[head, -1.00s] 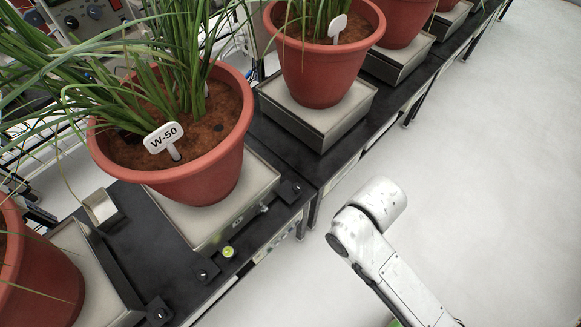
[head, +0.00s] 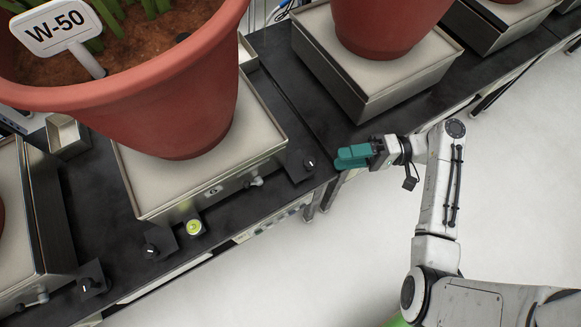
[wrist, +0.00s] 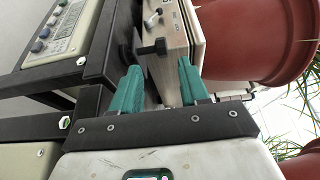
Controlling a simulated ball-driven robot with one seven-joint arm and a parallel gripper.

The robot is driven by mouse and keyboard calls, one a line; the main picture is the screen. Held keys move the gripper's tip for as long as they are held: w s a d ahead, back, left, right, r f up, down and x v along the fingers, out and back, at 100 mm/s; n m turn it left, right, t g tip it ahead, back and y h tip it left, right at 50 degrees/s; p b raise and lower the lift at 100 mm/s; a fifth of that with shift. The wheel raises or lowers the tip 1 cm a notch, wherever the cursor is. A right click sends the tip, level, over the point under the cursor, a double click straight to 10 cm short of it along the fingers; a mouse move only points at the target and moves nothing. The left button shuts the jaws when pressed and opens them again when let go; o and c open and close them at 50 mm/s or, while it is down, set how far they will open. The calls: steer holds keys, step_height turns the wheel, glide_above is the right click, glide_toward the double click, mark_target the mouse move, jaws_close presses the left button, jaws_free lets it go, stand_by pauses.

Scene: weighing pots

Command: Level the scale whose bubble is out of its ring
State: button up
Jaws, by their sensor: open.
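The scale (head: 265,135) under the red W-50 pot (head: 165,110) stands on the black bench. A round yellow-green bubble level (head: 195,227) sits at its front edge; the bubble's place in its ring is too small to tell. Black blocks with knobs flank the scale, one at left (head: 158,243) and one at right (head: 300,165). A small metal fitting (head: 256,181) projects from its front. My gripper (head: 338,158) is open and empty, its teal fingers just right of the right block. In the wrist view, a black knob (wrist: 152,47) lies ahead, between and beyond the fingertips (wrist: 160,80).
Another potted scale (head: 395,85) stands behind to the right, and one (head: 40,215) at the left edge. A small open metal box (head: 67,135) is behind the W-50 scale. The pale floor (head: 320,270) in front of the bench is clear.

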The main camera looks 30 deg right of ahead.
mark_target(309, 163)
steer(key=x, duration=1.1)
steer(key=shift+r, duration=0.15)
